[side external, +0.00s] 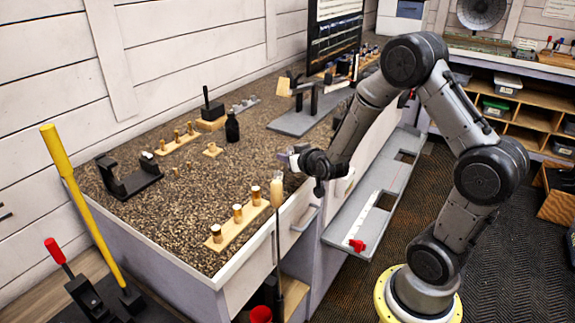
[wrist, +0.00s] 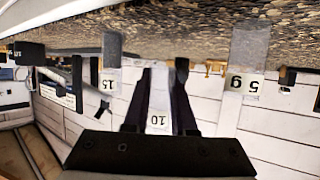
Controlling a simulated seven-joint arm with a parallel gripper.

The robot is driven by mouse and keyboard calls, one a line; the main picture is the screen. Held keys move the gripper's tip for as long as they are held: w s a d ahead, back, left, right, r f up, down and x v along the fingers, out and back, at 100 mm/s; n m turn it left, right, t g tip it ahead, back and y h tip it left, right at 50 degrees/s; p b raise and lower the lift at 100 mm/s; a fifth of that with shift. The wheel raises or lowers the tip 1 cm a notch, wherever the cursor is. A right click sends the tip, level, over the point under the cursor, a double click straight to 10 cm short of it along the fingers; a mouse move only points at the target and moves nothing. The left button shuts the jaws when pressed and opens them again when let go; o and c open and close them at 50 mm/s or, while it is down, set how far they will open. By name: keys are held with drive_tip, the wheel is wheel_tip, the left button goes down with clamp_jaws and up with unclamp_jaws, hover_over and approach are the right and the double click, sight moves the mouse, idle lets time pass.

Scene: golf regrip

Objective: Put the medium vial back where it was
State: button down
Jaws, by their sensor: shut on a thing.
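My gripper (wrist: 165,72) shows in the wrist view as two dark fingers closed on a pale piece marked 10 (wrist: 158,108), which appears to be the medium vial. To its left is a piece marked 15 (wrist: 108,80). To its right is a pale, greyish piece marked 5 g (wrist: 243,84). In the side view my gripper (side external: 291,158) is over the bench's front right part. A small pale shape shows at its tip, too small to identify. I cannot tell how far the held piece is from the bench top.
A dark bottle (side external: 232,127), a black cradle (side external: 127,176) and a grey stand (side external: 300,120) are on the speckled bench top (side external: 205,195). A wooden-tipped upright rod (side external: 277,190) stands just in front.

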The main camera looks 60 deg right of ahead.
sight(287, 172)
drive_tip(key=shift+f, duration=1.45)
drive_tip(key=shift+f, duration=0.1)
drive_tip(key=c, duration=0.7)
unclamp_jaws()
drive_tip(key=shift+c, duration=0.2)
drive_tip(key=shift+s+a+r, duration=0.15)
drive_tip(key=shift+s+r, duration=0.1)
drive_tip(key=v, duration=1.1)
drive_tip(key=shift+s+a, duration=0.15)
drive_tip(key=shift+s, duration=0.05)
